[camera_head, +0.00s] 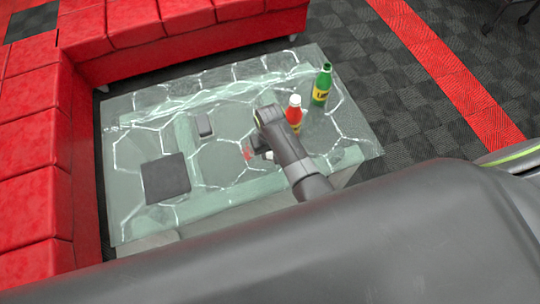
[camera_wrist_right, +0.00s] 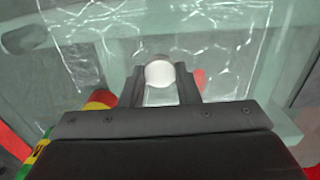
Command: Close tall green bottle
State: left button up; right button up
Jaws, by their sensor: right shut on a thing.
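The tall green bottle (camera_head: 321,86) stands upright near the far right corner of the glass table, with a yellow label. I cannot tell whether its mouth is covered. Part of it shows at the lower left of the right wrist view (camera_wrist_right: 36,158). My right gripper (camera_head: 264,149) is low over the table, left of and nearer than the bottle. It is shut on a small round white cap (camera_wrist_right: 159,72), which sits between the fingertips. My left gripper is not in view.
A red bottle with a white top (camera_head: 294,115) stands between my right gripper and the green bottle. A dark square mat (camera_head: 166,179) and a small grey box (camera_head: 204,126) lie on the glass table (camera_head: 133,211). A red sofa (camera_head: 35,150) borders it left and behind.

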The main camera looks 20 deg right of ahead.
aim_at(270, 155)
notch_tip(270, 155, up, 2)
jog(key=shift+r, duration=0.5)
jog(key=shift+r+p, duration=0.3)
jog(key=shift+p, duration=0.2)
notch_tip(270, 155, up, 5)
jog(key=p, duration=0.4)
jog(key=shift+f+p, duration=0.15)
jog(key=shift+p, duration=0.25)
jog(key=shift+r, duration=0.2)
